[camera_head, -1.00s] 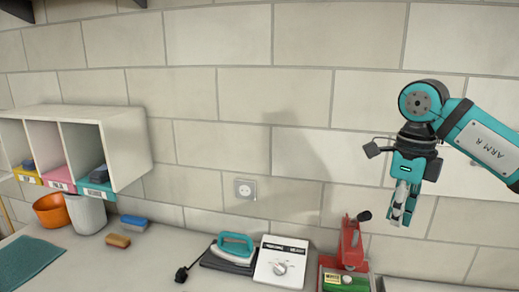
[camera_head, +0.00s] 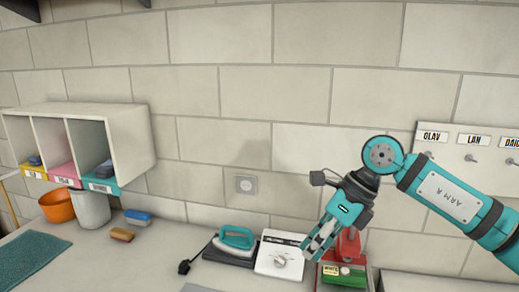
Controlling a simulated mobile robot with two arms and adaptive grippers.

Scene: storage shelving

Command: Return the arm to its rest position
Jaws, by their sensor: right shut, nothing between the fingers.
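My right arm (camera_head: 445,197) comes in from the right edge, teal and black with a white plate. Its gripper (camera_head: 313,250) points down and to the left, its fingers shut with nothing between them. In the picture the fingers overlap the gap between the white scale and the red device; how far above the counter they are I cannot tell. The gripper hides part of the red device. My left arm and gripper are not in view.
On the counter (camera_head: 110,265) stand a teal iron (camera_head: 237,239), a white scale (camera_head: 278,263), a red device (camera_head: 349,246) and a green item (camera_head: 344,275). At left are a cubby shelf (camera_head: 135,140), an orange bowl (camera_head: 57,206) and a white bin (camera_head: 91,210). A hook board (camera_head: 465,160) hangs at right.

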